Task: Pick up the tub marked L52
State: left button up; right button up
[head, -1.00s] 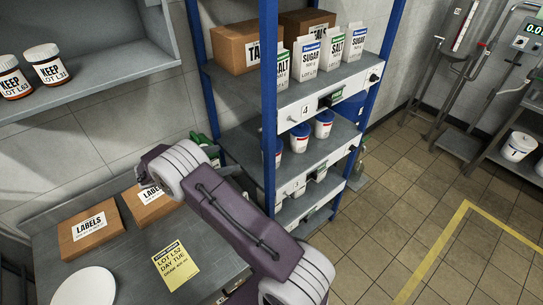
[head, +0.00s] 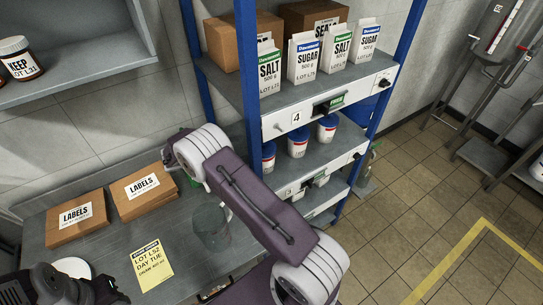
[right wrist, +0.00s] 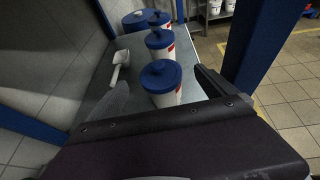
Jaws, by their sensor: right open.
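Several white tubs with blue lids and red markings stand on the middle shelf. In the head view I see a near one (head: 268,157), a middle one (head: 297,143) and a far one (head: 326,130). In the right wrist view the nearest tub (right wrist: 162,86) stands ahead of my right gripper (right wrist: 160,92), with another tub (right wrist: 160,44) behind it. No L52 mark is readable on any tub. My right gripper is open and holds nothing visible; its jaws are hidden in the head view. Part of my dark left arm shows at the lower left; its gripper (head: 108,291) is unclear.
Blue shelf posts (head: 249,90) stand close to my right arm. Salt and sugar cartons (head: 306,60) fill the shelf above. A white scoop (right wrist: 120,66) lies beside the tubs. The bench holds label boxes (head: 76,218), a yellow note (head: 150,263) and a grey see-through beaker (head: 211,226).

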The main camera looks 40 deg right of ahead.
aim_at(265, 158)
notch_tip(265, 158, down, 10)
jog(key=b, duration=0.9)
jog(key=shift+d+r+b, duration=0.15)
jog(key=shift+b, duration=0.2)
jog(key=shift+f+b, duration=0.3)
pick_arm(q)
notch_tip(265, 158, down, 10)
pick_arm(e)
jog(key=shift+r, duration=0.1)
